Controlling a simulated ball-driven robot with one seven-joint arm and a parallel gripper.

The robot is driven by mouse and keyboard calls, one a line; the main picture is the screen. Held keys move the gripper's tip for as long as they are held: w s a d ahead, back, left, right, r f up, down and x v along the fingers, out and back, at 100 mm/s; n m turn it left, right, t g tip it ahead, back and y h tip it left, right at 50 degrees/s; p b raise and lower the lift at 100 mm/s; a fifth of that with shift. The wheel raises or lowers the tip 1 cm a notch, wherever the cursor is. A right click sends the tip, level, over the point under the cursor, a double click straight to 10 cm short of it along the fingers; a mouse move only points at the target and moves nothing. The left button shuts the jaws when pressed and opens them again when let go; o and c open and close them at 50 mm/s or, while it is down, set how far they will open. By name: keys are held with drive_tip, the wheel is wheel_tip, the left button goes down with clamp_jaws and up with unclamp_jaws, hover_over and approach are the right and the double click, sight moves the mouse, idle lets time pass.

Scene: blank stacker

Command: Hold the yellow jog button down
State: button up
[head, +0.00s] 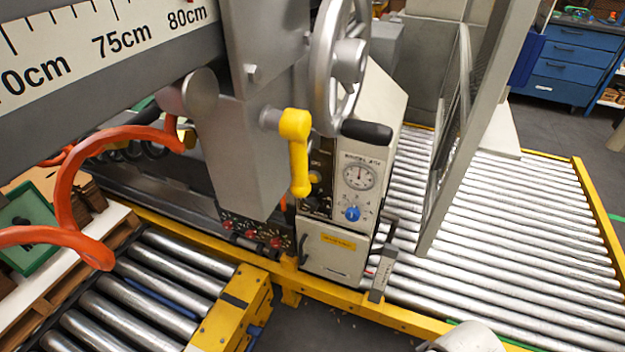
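A small round yellow button (315,178), which looks like the jog button, sits on the narrow dark control strip on the left of the machine's front panel. The yellow lever handle (299,165) hangs just left of it and hides part of the strip. The button is too small to tell whether it is pressed. My gripper is not in view. A pale rounded part at the bottom edge looks like part of my arm. Nothing is seen touching the button.
Right of the button are a dial gauge (359,176) and a blue knob (352,213). A large handwheel (340,60) and a black grip (367,132) stick out above. Red buttons (250,234) lie lower left. A roller conveyor (520,230) fills the right.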

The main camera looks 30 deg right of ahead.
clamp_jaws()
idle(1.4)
